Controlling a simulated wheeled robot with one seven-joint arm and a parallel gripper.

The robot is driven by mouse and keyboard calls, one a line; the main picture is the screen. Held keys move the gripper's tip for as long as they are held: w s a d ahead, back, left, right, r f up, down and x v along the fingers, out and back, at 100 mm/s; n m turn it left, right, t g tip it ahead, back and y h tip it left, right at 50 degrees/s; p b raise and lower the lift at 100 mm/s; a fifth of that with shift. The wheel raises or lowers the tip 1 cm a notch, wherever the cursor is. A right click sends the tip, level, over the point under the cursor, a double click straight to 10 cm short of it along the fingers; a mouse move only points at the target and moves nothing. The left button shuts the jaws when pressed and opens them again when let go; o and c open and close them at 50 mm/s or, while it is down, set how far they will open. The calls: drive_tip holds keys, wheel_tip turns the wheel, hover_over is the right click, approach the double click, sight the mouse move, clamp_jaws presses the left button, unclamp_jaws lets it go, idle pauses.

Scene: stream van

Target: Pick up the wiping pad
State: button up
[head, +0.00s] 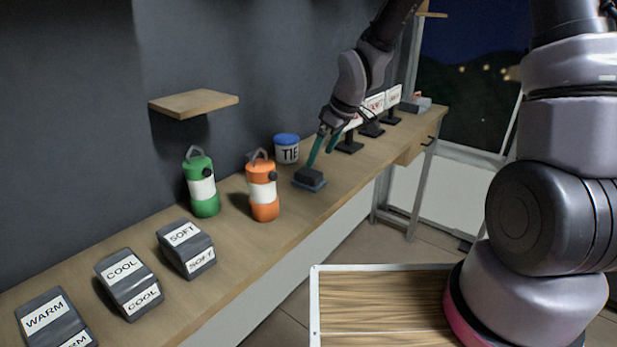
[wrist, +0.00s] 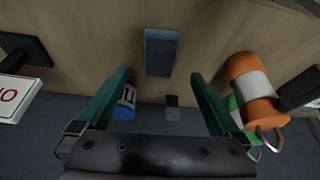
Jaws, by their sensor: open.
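The wiping pad (head: 310,179) is a small dark block with a blue-grey base, lying on the wooden counter right of the orange canister. In the wrist view the pad (wrist: 161,52) lies ahead of the fingertips, roughly centred between them. My gripper (head: 323,150) reaches down from above, with its green fingers just above or at the pad in the head view. In the wrist view my gripper (wrist: 160,74) is open, with nothing between its fingers. I cannot tell whether a finger touches the pad.
An orange canister (head: 263,190) and a green canister (head: 201,186) stand left of the pad. A TIE tub (head: 286,149) stands behind it. Signs on black stands (head: 374,112) are farther right. A wooden shelf (head: 193,103) juts from the wall. Labelled blocks (head: 186,248) line the near counter (head: 225,259).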

sight(313, 173)
drive_tip(key=x, duration=0.8)
drive_tip(key=shift+f, duration=0.4)
drive_tip(key=c, duration=1.3)
